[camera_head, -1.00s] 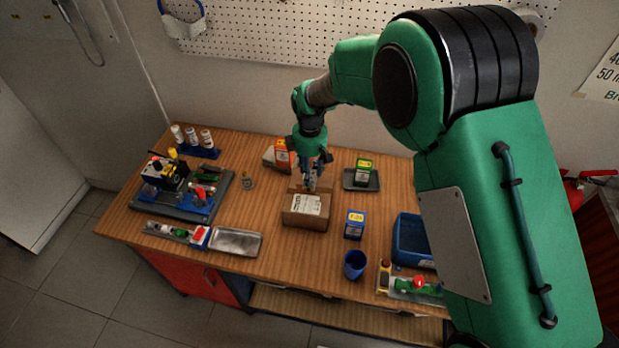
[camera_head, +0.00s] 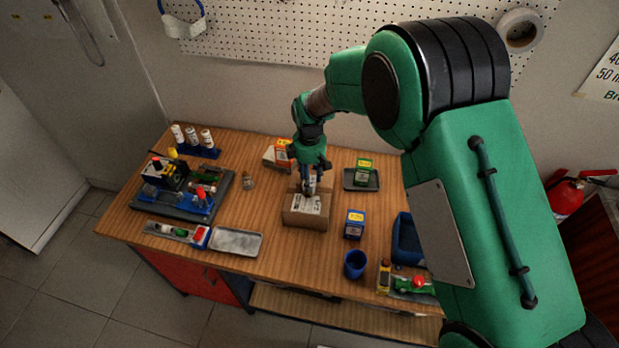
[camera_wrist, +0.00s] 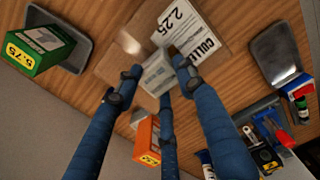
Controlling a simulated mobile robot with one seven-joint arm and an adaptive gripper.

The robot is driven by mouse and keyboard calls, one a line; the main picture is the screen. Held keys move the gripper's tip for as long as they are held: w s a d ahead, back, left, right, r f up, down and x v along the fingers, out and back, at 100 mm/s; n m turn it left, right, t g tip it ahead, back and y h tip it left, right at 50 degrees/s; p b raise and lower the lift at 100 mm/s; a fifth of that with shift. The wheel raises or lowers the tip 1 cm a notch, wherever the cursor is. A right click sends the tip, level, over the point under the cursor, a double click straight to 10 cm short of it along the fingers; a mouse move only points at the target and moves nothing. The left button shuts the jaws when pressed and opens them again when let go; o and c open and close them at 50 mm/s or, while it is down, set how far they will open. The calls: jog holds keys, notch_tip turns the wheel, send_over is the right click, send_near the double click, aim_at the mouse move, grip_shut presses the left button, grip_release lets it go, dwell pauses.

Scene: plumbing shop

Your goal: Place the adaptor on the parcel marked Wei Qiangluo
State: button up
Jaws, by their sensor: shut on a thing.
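My gripper (camera_head: 310,190) is over the back part of a brown cardboard parcel (camera_head: 294,217) near the table's middle. In the wrist view my gripper (camera_wrist: 157,76) has its fingers closed around a small pale, block-like thing, taken as the adaptor (camera_wrist: 157,74). The parcel (camera_wrist: 128,25) lies beyond it there, with a white label (camera_wrist: 188,35) showing "2.25" and large letters partly cut off. I cannot read the name Wei Qiangluo. The fingers hide part of the parcel's top, and I cannot tell whether the adaptor touches it.
A green box on a dark tray (camera_head: 349,183) stands to the right, an orange box (camera_head: 282,151) behind. A blue box (camera_head: 354,224) and blue cup (camera_head: 354,264) stand front right.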

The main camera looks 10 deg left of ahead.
jog(key=shift+f, duration=0.1)
jog(key=o, duration=1.2)
notch_tip(320, 180, up, 12)
dwell(0.7)
jog(key=shift+r, duration=0.2)
